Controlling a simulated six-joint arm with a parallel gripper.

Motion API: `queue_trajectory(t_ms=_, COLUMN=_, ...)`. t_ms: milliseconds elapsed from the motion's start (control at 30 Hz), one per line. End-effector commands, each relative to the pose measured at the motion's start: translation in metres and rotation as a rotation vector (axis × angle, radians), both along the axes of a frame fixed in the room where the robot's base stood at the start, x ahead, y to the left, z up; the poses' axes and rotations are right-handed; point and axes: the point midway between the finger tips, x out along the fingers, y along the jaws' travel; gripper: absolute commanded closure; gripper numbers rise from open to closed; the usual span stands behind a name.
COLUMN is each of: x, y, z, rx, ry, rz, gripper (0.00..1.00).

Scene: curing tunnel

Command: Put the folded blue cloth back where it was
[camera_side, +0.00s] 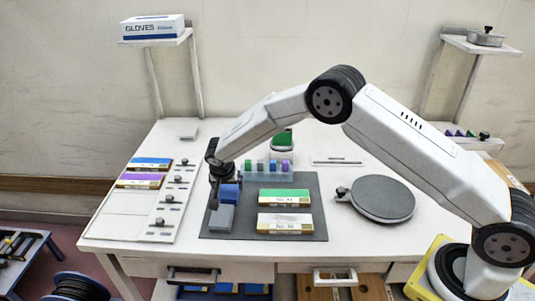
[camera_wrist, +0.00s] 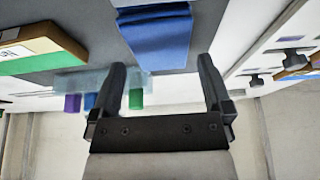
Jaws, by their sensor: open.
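The folded blue cloth (camera_side: 230,194) lies on the left part of the dark grey mat (camera_side: 262,233), beside a grey block (camera_side: 221,218). My gripper (camera_side: 224,186) is directly at the cloth, pointing down, and partly hides it. In the wrist view the cloth (camera_wrist: 157,38) is just past the open fingertips (camera_wrist: 161,64), roughly centred between them. No grip on it shows, and I cannot tell whether the fingers touch it.
Green (camera_side: 284,195) and pale (camera_side: 285,223) boxes lie on the mat. A clear rack of coloured pieces (camera_side: 268,167) stands behind. A round grey plate (camera_side: 382,198) is at right. A white panel (camera_side: 161,211) with blue (camera_side: 150,163) and purple (camera_side: 139,180) boxes is at left.

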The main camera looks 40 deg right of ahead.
Motion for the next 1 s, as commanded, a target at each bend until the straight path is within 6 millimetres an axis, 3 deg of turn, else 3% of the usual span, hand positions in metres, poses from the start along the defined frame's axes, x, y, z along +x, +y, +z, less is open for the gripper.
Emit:
queue_trajectory(t_ms=600, x=-0.022, y=0.023, z=0.077, rx=0.0, ry=-0.002, rz=0.002, gripper=0.0)
queue_trajectory(t_ms=1000, x=-0.026, y=0.026, z=0.087, rx=0.0, ry=0.0, rz=0.001, gripper=0.0)
